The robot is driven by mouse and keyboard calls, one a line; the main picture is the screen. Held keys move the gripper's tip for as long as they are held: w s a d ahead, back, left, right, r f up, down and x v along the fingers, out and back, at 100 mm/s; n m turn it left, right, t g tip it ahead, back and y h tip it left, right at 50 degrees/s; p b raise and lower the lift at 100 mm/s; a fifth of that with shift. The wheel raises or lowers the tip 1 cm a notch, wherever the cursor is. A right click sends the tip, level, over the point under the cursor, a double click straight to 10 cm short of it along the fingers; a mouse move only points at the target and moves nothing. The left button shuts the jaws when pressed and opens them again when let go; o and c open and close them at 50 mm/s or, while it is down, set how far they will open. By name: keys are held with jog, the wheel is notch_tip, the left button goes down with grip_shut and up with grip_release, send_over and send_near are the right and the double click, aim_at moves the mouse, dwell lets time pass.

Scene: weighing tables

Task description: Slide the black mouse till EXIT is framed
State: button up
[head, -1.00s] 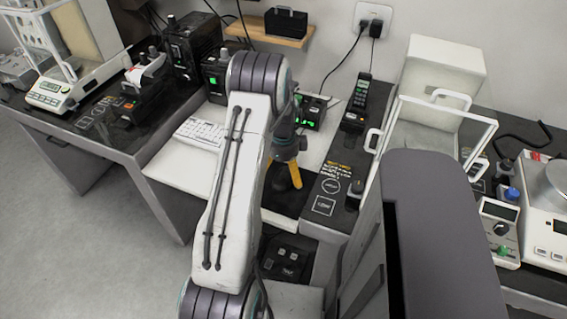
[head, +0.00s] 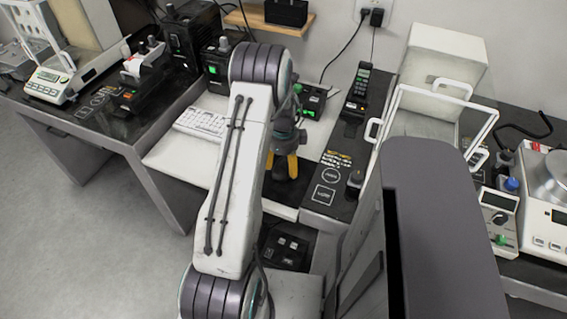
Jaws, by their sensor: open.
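My gripper (head: 281,168) has two yellow fingers, which stand apart and point down over a dark patch (head: 280,193) at the front of the white desk (head: 172,157). I cannot make out the black mouse; the dark patch around the fingers and my own arm hide that area. I see nothing clearly held between the fingers. No EXIT lettering is readable in this view.
A white keyboard (head: 202,123) lies left of my arm. A black box with a green display (head: 311,103) stands behind the gripper. A small dark knobbed object (head: 355,180) and a black handset (head: 359,88) stand on the dark counter at right.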

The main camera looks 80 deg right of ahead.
jog(key=shift+a+f, duration=0.1)
jog(key=c, duration=1.1)
jog(key=shift+s+a+f, duration=0.1)
